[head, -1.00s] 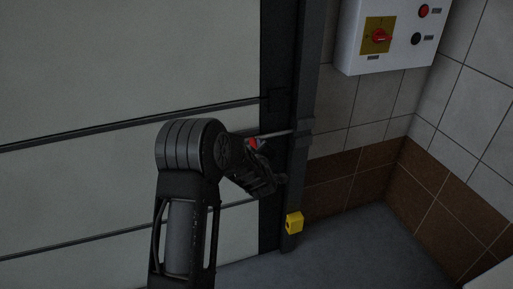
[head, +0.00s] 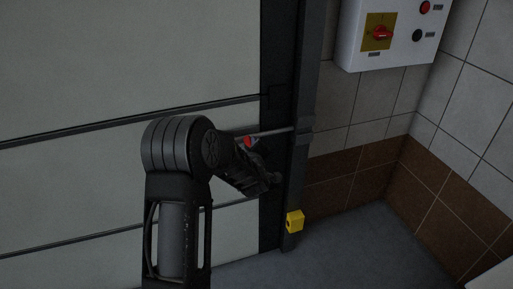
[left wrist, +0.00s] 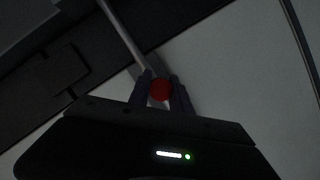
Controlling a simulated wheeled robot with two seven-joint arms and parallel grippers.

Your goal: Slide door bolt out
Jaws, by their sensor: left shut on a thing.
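The door bolt is a thin metal rod (head: 272,133) with a red knob (head: 248,141), set across the right edge of the pale panelled door (head: 110,60). The rod's right end meets a bracket on the dark door post (head: 303,120). My left gripper (head: 247,147) is at the red knob. In the left wrist view the red knob (left wrist: 160,90) sits between the two fingers of my left gripper (left wrist: 160,94), which is shut on it. The rod (left wrist: 122,32) runs up and left from there. My right gripper is in neither view.
A white control box (head: 398,35) with a red rotary switch hangs on the tiled wall at the upper right. A yellow block (head: 294,221) is low on the post. The grey floor (head: 360,250) at the right is clear.

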